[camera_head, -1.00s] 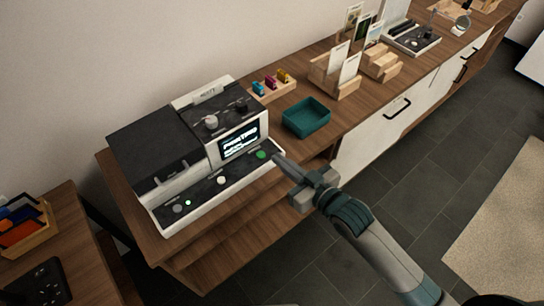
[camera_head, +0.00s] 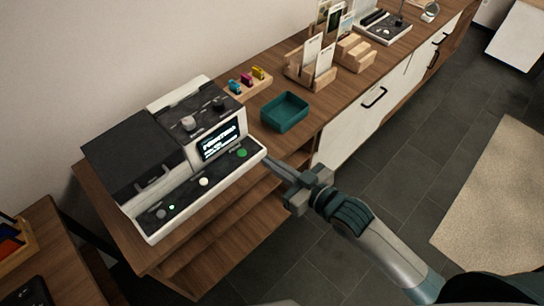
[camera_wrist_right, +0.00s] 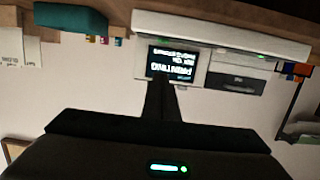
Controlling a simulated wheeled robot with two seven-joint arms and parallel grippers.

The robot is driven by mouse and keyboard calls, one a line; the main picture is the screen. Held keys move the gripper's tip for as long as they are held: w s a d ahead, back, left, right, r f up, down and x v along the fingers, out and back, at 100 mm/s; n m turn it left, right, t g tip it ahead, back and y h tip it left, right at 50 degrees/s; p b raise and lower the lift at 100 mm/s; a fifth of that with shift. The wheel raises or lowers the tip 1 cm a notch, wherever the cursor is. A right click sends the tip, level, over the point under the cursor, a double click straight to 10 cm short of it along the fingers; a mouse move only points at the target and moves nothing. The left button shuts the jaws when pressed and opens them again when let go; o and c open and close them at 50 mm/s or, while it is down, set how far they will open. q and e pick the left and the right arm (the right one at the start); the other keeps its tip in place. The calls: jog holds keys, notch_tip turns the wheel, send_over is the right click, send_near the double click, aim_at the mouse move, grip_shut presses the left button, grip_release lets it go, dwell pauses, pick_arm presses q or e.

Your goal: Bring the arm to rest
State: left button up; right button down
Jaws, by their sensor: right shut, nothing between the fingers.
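My right gripper (camera_head: 281,166) is shut and empty in the head view. Its fingertips are close to the front right corner of a white and black machine (camera_head: 142,216) on the wooden counter. I cannot tell from the picture whether they touch it. The machine has a lit screen (camera_head: 220,141), a green button (camera_head: 242,153) and a white knob (camera_head: 204,182) on its front panel. In the right wrist view my closed fingers (camera_wrist_right: 161,84) point up at the machine, which appears upside down with its lit screen (camera_wrist_right: 172,62). My left gripper is not in view.
A teal tray (camera_head: 284,112) stands on the counter right of the machine. Behind it is a wooden holder (camera_head: 247,82) with small coloured items. Wooden card racks (camera_head: 310,66) stand further along. Open floor (camera_head: 400,150) lies in front of the white drawers (camera_head: 350,118).

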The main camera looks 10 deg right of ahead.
jog(key=w+d+f+m+g+h, duration=0.15)
jog(key=d+f, duration=0.25)
jog(key=f, duration=0.6)
jog(key=d+f+m+h, duration=0.1)
jog(key=d+f+h, duration=0.2)
jog(key=f, duration=0.8)
jog(key=s+d+f+g+h, duration=0.1)
jog(key=s+d+f, duration=0.15)
jog(key=f, duration=0.35)
jog(key=s+d+f+m+g+h, duration=0.1)
jog(key=s+d+f, duration=0.15)
jog(key=f, duration=0.35)
jog(key=s+d+f+g, duration=0.1)
jog(key=s+d+f, duration=0.1)
jog(key=s+f, duration=0.3)
jog(key=s+d+f+g+h, duration=0.1)
jog(key=s+f+g, duration=0.1)
jog(key=s+f, duration=0.5)
jog(key=s+d+f+m+g, duration=0.1)
jog(key=s+f, duration=0.6)
jog(key=s, duration=1)
jog(key=s+d+f+g+h, duration=0.1)
jog(key=s+d+f+g, duration=0.1)
jog(key=s+f+g, duration=0.2)
jog(key=s+f, duration=0.3)
jog(key=s, duration=0.4)
jog(key=shift+s+d+f+h, duration=0.15)
jog(key=shift+s+f+h, duration=0.2)
jog(key=shift+s, duration=0.05)
